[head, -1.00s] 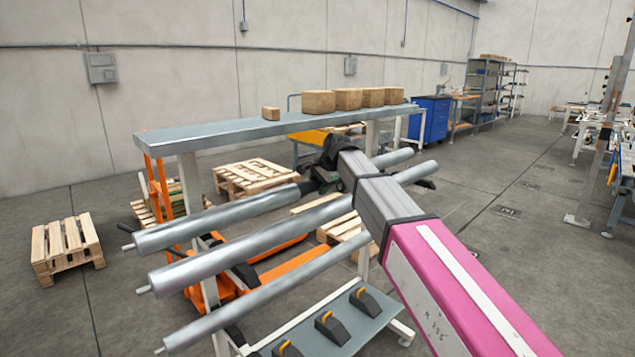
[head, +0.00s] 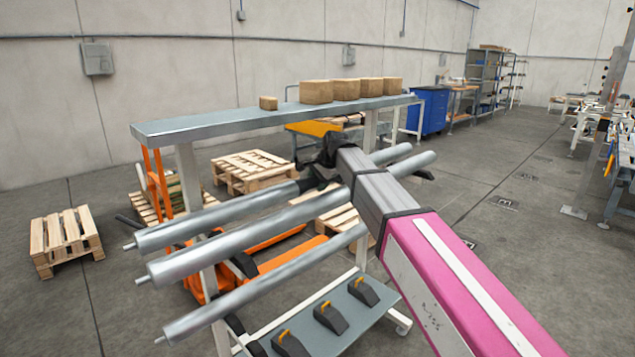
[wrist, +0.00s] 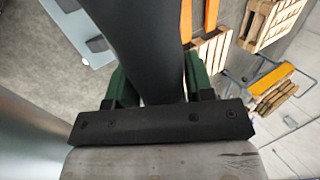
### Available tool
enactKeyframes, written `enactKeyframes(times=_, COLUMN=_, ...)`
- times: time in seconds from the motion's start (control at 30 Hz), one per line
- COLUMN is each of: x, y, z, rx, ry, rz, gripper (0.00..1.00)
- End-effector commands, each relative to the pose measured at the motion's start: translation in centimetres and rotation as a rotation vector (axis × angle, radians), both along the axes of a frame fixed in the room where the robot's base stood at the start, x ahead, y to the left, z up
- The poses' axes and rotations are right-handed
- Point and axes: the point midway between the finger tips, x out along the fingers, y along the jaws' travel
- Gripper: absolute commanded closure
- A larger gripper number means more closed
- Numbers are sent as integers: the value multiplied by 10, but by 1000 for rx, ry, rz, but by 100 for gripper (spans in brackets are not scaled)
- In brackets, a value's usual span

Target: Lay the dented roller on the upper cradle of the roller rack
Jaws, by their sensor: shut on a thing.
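My gripper (head: 318,172) is partly hidden behind my arm in the head view. It is shut on the uppermost grey roller (head: 200,220), which has a dark middle section. In the wrist view this dark cylinder (wrist: 140,45) passes between my green fingers (wrist: 155,88). I cannot make out a dent. The held roller appears above and behind two rack rollers, roughly parallel to them. The roller rack (head: 360,258) has white posts and carries a middle roller (head: 235,250) and a lower roller (head: 255,287).
Black chocks (head: 330,317) sit on the rack's low tray (head: 372,312). Floor at right is open.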

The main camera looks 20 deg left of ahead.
Motion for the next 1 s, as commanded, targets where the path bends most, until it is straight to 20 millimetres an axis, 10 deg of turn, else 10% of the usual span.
enactKeyframes(times=0.1, x=0, y=0, z=1, rx=2, ry=-1, rz=0, gripper=22)
enactKeyframes(times=0.53, x=-3, y=-5, z=8, rx=0, ry=0, rz=0, gripper=22)
enactKeyframes(times=1.0, x=-19, y=-38, z=77, rx=1, ry=-2, rz=0, gripper=22)
